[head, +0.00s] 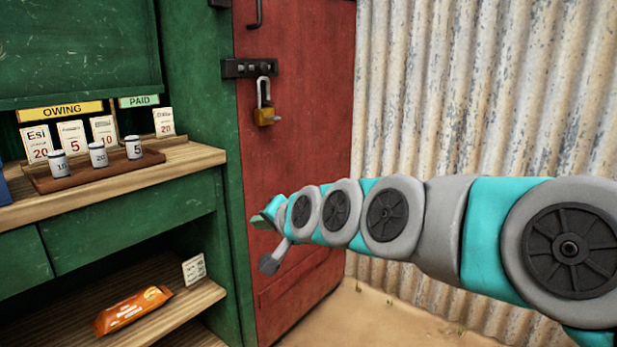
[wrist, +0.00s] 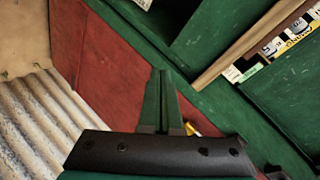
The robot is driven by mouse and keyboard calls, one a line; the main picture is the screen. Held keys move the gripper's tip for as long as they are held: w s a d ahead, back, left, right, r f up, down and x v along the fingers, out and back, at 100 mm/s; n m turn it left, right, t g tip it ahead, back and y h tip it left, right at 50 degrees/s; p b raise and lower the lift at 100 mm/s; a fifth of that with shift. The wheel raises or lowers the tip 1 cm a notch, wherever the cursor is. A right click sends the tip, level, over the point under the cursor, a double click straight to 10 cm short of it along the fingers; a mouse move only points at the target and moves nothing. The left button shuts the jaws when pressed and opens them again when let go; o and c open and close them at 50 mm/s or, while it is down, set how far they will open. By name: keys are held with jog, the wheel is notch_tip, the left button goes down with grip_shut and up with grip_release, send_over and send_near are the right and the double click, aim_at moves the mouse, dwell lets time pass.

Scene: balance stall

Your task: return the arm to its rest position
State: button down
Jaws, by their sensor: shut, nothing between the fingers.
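My arm (head: 391,212) is teal and grey and reaches in from the right of the head view, stretched out level in front of the red door. My gripper (head: 260,221) is at its far end, in front of the door and to the right of the stall counter, with empty air around it. In the wrist view the two fingers of my gripper (wrist: 161,76) lie together, with nothing between them.
The green stall has a wooden counter (head: 200,155) with a brown tray (head: 75,180) holding several small weights. An orange packet (head: 133,310) lies on the lower shelf. A padlock (head: 266,113) hangs on the red door (head: 290,150). Corrugated metal (head: 475,100) stands behind my arm.

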jog(key=s+d+f+n+g+h, duration=0.1)
jog(key=s+d+f+g, duration=0.3)
jog(key=s, duration=0.8)
jog(key=s+d+f+n+g+h+p, duration=0.1)
jog(key=s+d+f+g+h, duration=0.3)
jog(key=s+d+f, duration=0.5)
jog(key=s+d+f+n+g+h, duration=0.2)
jog(key=s+d+f+g, duration=0.2)
jog(key=s+d, duration=0.7)
jog(key=s+f, duration=0.2)
jog(key=s, duration=0.2)
jog(key=shift+f+h+p, duration=0.2)
jog(key=shift+h+p, duration=0.15)
jog(key=shift+h, duration=0.05)
jog(key=shift+w+d, duration=0.1)
